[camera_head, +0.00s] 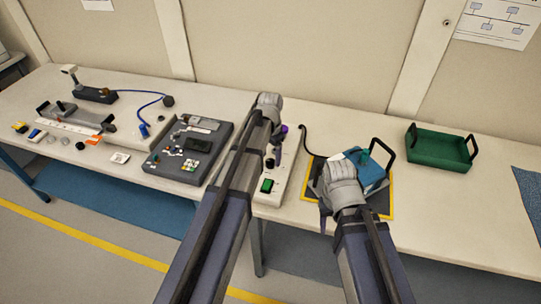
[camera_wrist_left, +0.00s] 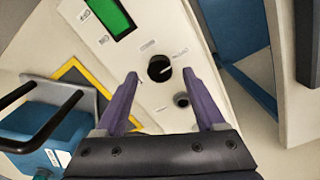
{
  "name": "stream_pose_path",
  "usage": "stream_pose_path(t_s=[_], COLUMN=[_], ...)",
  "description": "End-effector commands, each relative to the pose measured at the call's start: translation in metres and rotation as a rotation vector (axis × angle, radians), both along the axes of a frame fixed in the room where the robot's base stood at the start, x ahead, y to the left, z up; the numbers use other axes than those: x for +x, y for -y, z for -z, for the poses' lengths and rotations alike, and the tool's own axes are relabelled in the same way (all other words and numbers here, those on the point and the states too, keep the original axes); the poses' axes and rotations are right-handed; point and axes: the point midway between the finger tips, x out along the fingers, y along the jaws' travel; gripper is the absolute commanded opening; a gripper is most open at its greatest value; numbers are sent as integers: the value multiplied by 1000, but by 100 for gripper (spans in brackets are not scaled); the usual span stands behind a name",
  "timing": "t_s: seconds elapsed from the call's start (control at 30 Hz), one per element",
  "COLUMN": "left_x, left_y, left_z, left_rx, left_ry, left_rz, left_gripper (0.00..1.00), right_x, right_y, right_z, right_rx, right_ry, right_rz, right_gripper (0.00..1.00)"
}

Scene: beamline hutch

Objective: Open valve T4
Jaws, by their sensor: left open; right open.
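A white control panel (camera_head: 272,199) lies on the bench under my left arm. The left wrist view shows a round black knob (camera_wrist_left: 159,68) with a white pointer line, and a smaller dark knob (camera_wrist_left: 181,100) beside it. The panel's labels are too small to read, so I cannot tell which part is T4. My left gripper (camera_head: 279,143) is over the panel; in its wrist view the open purple fingers (camera_wrist_left: 159,74) stand on either side of the round knob, and contact is unclear. My right gripper (camera_head: 328,208) is open beside a blue box (camera_head: 373,174), its fingers mostly hidden.
The blue box has a black handle and stands on a yellow-bordered mat (camera_head: 390,205). A green tray (camera_head: 438,148) is at the back right. A dark grey keypad device (camera_head: 180,163) lies left of the panel. Small items crowd the bench's left end. Bare bench lies at the right front.

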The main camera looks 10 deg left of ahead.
Motion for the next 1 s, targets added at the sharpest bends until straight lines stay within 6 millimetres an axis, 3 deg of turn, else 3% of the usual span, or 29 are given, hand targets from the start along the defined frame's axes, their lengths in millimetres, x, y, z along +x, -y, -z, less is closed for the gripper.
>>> stream_pose_path(t_s=[0.03,0.4,1.0], left_x=[0,0,0], left_y=[0,0,0], left_z=[-12,-59,-62], left_rx=[0,0,0], left_ry=[0,0,0], left_rz=[0,0,0], left_gripper=[72,72,72], right_x=[0,0,0], right_y=[0,0,0], right_z=[-12,-59,-62], right_rx=[0,0,0], right_ry=[0,0,0], right_rz=[0,0,0], right_gripper=[52,52,52])
